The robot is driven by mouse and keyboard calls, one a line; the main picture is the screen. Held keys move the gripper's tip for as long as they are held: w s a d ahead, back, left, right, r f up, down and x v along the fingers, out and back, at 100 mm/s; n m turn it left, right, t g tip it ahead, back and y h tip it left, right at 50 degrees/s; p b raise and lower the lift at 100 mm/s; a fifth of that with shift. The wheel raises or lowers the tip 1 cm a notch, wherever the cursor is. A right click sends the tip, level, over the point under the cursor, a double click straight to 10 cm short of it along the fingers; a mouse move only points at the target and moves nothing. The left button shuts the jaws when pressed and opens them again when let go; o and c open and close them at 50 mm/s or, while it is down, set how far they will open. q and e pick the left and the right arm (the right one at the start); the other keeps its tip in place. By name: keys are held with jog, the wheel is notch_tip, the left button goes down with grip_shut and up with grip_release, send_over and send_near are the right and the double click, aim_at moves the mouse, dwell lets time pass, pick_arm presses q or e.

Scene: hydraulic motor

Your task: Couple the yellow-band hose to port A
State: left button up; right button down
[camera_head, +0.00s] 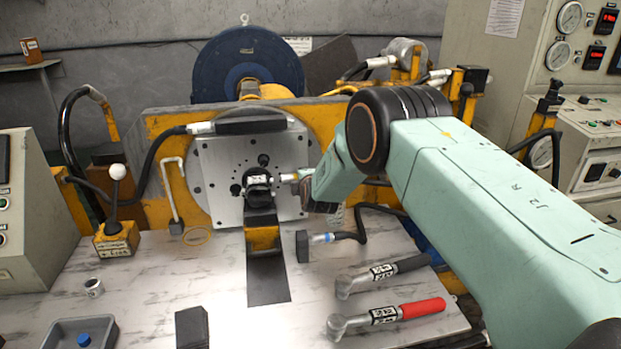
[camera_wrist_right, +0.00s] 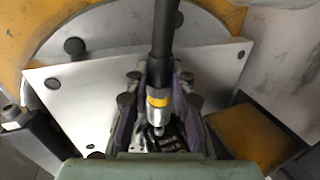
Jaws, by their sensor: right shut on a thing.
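The yellow-band hose (camera_wrist_right: 163,45) is black, with a yellow band and a silver end fitting (camera_wrist_right: 157,115). My right gripper (camera_wrist_right: 158,103) is shut on it around the band in the wrist view. In the head view my right gripper (camera_head: 312,187) is at the right side of the dark hydraulic motor (camera_head: 260,190) on the square metal plate (camera_head: 219,160). A silver fitting (camera_head: 289,177) reaches from the gripper towards the motor's side. I cannot tell whether it touches or is seated. Port A's lettering is not readable. My left gripper is not in view.
A blue-band hose end (camera_head: 322,238) lies on the bench right of the yellow bracket (camera_head: 262,238). Two wrenches, one black-handled (camera_head: 382,274) and one red-handled (camera_head: 387,316), lie at front right.

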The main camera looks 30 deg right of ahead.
jog(key=shift+w+a, duration=0.15)
jog(key=shift+a, duration=0.35)
jog(key=shift+w+a, duration=0.2)
jog(key=shift+a, duration=0.7)
dwell(1.0)
jog(key=c, duration=1.1)
grip_release()
jog(key=p+v, duration=0.7)
jog(key=p, duration=0.1)
